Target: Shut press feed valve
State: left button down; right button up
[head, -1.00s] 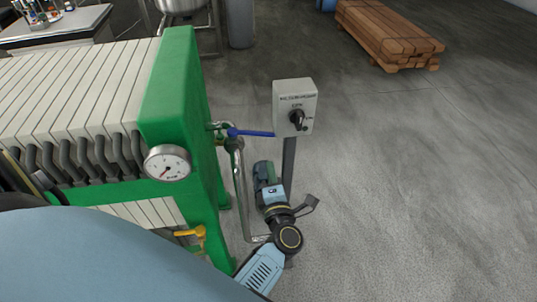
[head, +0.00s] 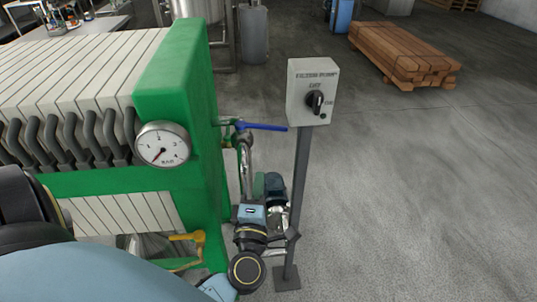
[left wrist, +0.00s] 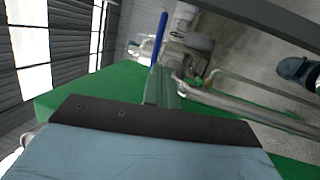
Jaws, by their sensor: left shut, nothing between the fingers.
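The press feed valve, with a blue lever (head: 263,127), sits on the pipe at the right side of the green press (head: 175,90). The lever points right, away from the press, toward the switch box. It also shows in the left wrist view as a blue bar (left wrist: 158,40). My left gripper (head: 250,195) is below the valve, in front of the pipe. In the left wrist view its shut, empty fingers (left wrist: 161,90) point toward the lever, and the lever shows just beyond their tips. Whether they touch it, I cannot tell. My right gripper is not in view.
A grey switch box (head: 312,92) on a post stands right of the lever. A pressure gauge (head: 163,144) is on the press. A yellow-handled valve (head: 186,237) is low on the press. A pump motor (head: 274,190) is behind my gripper.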

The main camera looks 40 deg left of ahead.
pick_arm(q)
jog(key=b, duration=0.1)
jog(key=m+b, duration=0.1)
send_near(265, 127)
jog(key=w+a, duration=0.2)
jog(key=w, duration=0.3)
jog(key=shift+w+a+r+t+h, duration=0.1)
jog(key=shift+w+r+t+h, duration=0.25)
jog(key=shift+w, duration=0.3)
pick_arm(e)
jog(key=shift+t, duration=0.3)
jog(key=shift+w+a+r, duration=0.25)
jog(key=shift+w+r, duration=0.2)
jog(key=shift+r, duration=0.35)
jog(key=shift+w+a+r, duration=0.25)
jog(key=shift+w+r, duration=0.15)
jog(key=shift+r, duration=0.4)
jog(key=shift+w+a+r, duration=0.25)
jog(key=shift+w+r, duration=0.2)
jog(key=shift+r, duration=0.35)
